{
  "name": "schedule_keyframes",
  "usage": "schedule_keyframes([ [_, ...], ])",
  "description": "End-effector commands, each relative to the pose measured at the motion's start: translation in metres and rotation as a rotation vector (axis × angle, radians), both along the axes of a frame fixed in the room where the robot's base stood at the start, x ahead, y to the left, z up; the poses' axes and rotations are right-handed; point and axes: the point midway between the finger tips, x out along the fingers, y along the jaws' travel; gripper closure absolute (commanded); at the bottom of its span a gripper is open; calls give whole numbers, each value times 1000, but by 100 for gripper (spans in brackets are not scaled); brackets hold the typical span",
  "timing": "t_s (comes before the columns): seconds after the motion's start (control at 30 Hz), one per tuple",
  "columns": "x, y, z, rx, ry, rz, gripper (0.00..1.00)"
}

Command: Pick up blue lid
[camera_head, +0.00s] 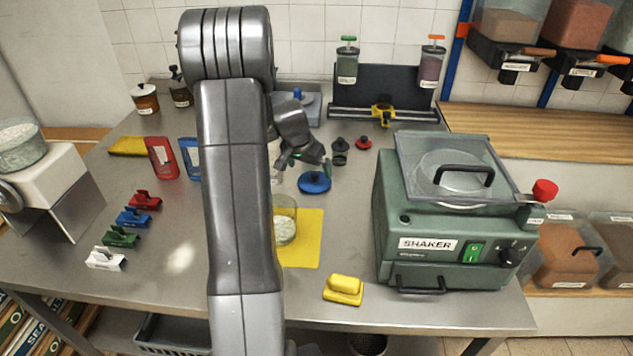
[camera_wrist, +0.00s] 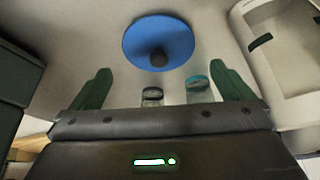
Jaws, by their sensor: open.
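The blue lid (camera_head: 314,182) is a round disc with a dark knob. It lies on the steel table, just behind the yellow mat. In the wrist view the blue lid (camera_wrist: 158,43) shows ahead of the fingers, near the top middle, with its knob toward me. My gripper (camera_head: 304,158) is above and slightly left of the lid in the head view, apart from it. In the wrist view my gripper (camera_wrist: 160,90) has its two green fingers wide apart with nothing between them. My arm hides part of the table behind it.
A glass jar (camera_head: 284,222) stands on the yellow mat (camera_head: 304,250). A black-lidded small jar (camera_head: 340,150) and a red lid (camera_head: 363,143) are right of my gripper. The green shaker (camera_head: 440,230) stands to the right, and a yellow block (camera_head: 343,289) lies near the front edge.

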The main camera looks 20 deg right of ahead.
Motion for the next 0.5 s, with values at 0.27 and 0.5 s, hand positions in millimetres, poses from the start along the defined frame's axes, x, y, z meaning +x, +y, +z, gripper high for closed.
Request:
schedule_keyframes([
  [0.27, 4, -6, -16, 1, 1, 0, 0],
  [0.5, 13, -17, -44, 1, 2, -1, 0],
])
